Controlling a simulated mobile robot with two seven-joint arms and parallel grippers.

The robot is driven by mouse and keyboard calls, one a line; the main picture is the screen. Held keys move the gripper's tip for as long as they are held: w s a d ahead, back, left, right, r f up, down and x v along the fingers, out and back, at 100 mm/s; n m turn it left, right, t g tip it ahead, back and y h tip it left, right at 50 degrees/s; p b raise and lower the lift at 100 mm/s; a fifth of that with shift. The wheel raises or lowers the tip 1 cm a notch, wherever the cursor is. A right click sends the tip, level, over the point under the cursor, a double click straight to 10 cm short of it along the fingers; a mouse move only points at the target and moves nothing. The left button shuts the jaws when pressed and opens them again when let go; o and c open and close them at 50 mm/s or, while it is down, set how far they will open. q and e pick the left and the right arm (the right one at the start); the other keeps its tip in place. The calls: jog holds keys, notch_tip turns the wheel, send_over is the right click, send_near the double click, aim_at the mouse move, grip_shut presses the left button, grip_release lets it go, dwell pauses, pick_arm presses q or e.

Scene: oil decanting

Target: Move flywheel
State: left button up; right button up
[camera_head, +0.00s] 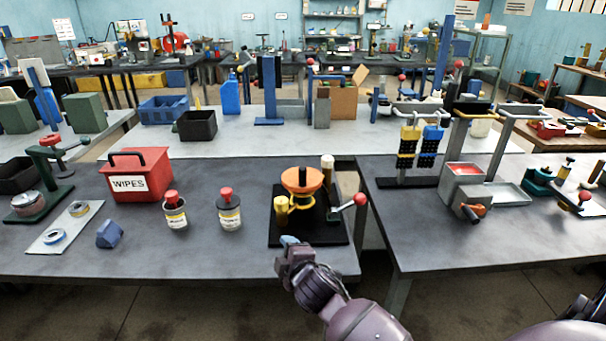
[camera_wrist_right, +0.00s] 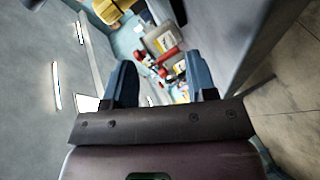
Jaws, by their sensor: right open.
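An orange round, wheel-like part (camera_head: 302,181) sits on a stand on a black base plate (camera_head: 318,236) at the right end of the near left bench. It is the likeliest flywheel, though I cannot tell it for sure from a bowl or funnel. A yellow cylinder (camera_head: 281,211) stands at its left, and a lever with a red knob (camera_head: 360,199) sticks out to its right. My right gripper (camera_head: 289,241) is at the bench's front edge, just in front of the base plate. In the wrist view it is open (camera_wrist_right: 160,78) with nothing held. My left gripper is not in view.
On the same bench are a red WIPES box (camera_head: 136,175), two red-capped bottles (camera_head: 175,210) (camera_head: 229,210), a blue block (camera_head: 110,234) and a green press (camera_head: 40,190). A gap separates it from the right bench (camera_head: 440,236). The front middle of the bench is clear.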

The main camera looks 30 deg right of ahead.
aim_at(302, 176)
jog(key=w+d+r+n+h, duration=0.1)
jog(key=w+n, duration=0.1)
jog(key=n, duration=0.1)
jog(key=w+d+r+n+h, duration=0.1)
jog(key=d+n+h, duration=0.1)
jog(key=w+d+r+n+h+b, duration=0.1)
jog(key=w+n+h, duration=0.1)
jog(key=n, duration=0.1)
jog(key=shift+w+d+r+n+g, duration=0.3)
jog(key=w+d+r+n+h, duration=0.1)
jog(key=w+d+r+n, duration=0.1)
jog(key=w+d, duration=0.1)
jog(key=w+d+r+n+h+b, duration=0.1)
jog(key=w+d+r+n+h, duration=0.1)
jog(key=w+d, duration=0.1)
jog(key=w+d+r+n+g+h+b, duration=0.1)
jog(key=w+d+r+n+h, duration=0.1)
jog(key=w+d, duration=0.1)
jog(key=shift+w+d, duration=0.2)
jog(key=shift+d, duration=0.3)
jog(key=shift+b+x, duration=0.35)
jog(key=shift+x, duration=0.5)
jog(key=shift+r, duration=0.1)
jog(key=shift+c, duration=0.4)
